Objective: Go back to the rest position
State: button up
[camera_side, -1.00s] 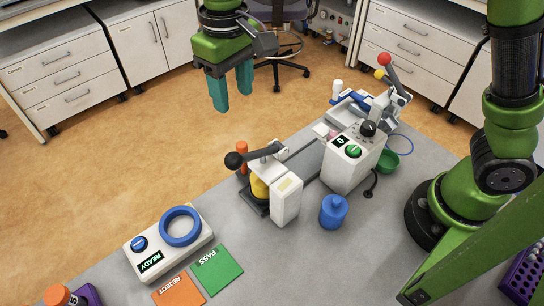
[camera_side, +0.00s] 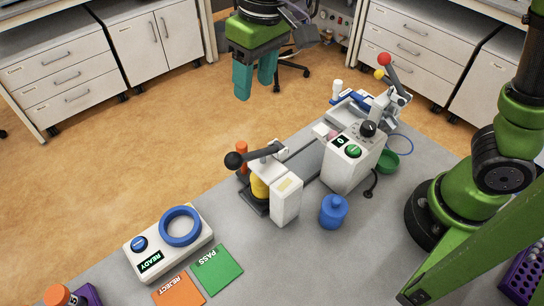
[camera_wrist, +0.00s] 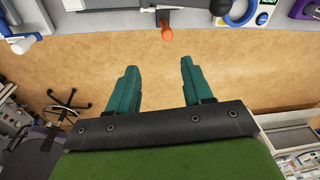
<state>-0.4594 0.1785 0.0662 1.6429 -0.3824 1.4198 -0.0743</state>
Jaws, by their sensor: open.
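My gripper (camera_side: 255,77) is at the top of the side view, high above the bench and out past its far edge, over the floor. Its two teal fingers are apart with nothing between them. In the wrist view my gripper (camera_wrist: 158,82) also shows both fingers spread and empty, with brown floor behind them. No object touches the fingers.
The grey bench (camera_side: 290,255) holds a lever press (camera_side: 286,200), a white box with a green button (camera_side: 352,160), a blue bottle (camera_side: 333,211), a READY device (camera_side: 168,243), a green PASS mat (camera_side: 217,270) and an orange REJECT mat (camera_side: 178,291). Air around my gripper is clear.

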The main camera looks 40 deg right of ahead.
jog(key=s+d+m+t, duration=0.3)
jog(key=s+d, duration=0.3)
jog(key=d, duration=0.3)
jog(key=s+d+m+t+y, duration=0.1)
jog(key=s+d+m+t, duration=0.2)
jog(key=s+d, duration=0.3)
jog(key=d, duration=0.2)
jog(key=shift+d+r, duration=0.35)
jog(key=shift+d, duration=0.05)
